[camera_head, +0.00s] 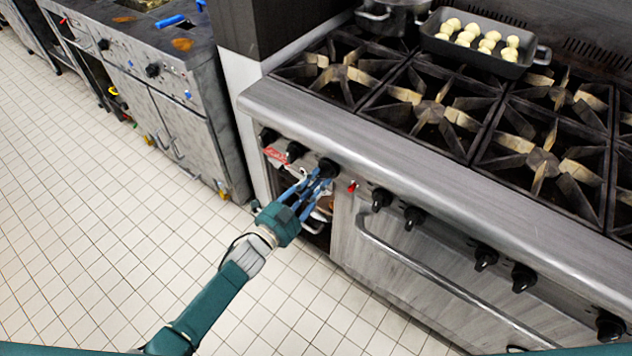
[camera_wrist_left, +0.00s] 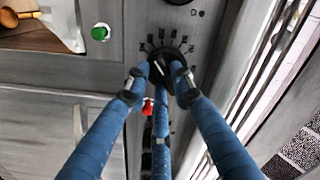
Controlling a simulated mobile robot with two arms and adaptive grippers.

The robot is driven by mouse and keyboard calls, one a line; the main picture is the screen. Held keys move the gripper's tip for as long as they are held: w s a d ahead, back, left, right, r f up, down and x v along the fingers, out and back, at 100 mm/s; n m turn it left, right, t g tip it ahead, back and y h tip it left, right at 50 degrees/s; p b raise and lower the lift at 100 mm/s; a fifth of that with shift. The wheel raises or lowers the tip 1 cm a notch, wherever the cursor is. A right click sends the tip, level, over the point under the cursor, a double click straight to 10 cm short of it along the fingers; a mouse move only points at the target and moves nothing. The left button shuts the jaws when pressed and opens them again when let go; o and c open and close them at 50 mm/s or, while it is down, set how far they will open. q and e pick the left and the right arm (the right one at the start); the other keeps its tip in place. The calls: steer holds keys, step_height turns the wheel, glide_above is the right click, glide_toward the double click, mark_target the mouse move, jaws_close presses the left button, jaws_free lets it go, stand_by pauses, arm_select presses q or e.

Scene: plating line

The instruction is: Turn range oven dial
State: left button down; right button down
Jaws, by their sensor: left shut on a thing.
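The range (camera_head: 390,135) stands on the right with a row of black knobs along its front panel. My left gripper (camera_head: 318,178) reaches the front panel from below. Its blue fingers are shut on a black dial (camera_head: 328,167) with marks around it. In the left wrist view the dial (camera_wrist_left: 163,66) sits between the fingertips (camera_wrist_left: 160,78), with a white line on its face and printed marks above it. The fingers hide part of the dial's rim. My right gripper is not in view.
A red indicator (camera_wrist_left: 148,106) and a green one (camera_wrist_left: 99,33) sit near the dial. Other knobs (camera_head: 381,198) and an oven door handle (camera_head: 440,275) are to the right. A pan of pale round pieces (camera_head: 530,69) stands on the burners. The tiled floor (camera_head: 100,230) is clear at left.

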arm_select(q)
steer(key=shift+f, duration=0.1)
steer(key=c, duration=1.5)
jaws_free()
steer(key=shift+o, duration=0.2)
steer(key=v, duration=1.2)
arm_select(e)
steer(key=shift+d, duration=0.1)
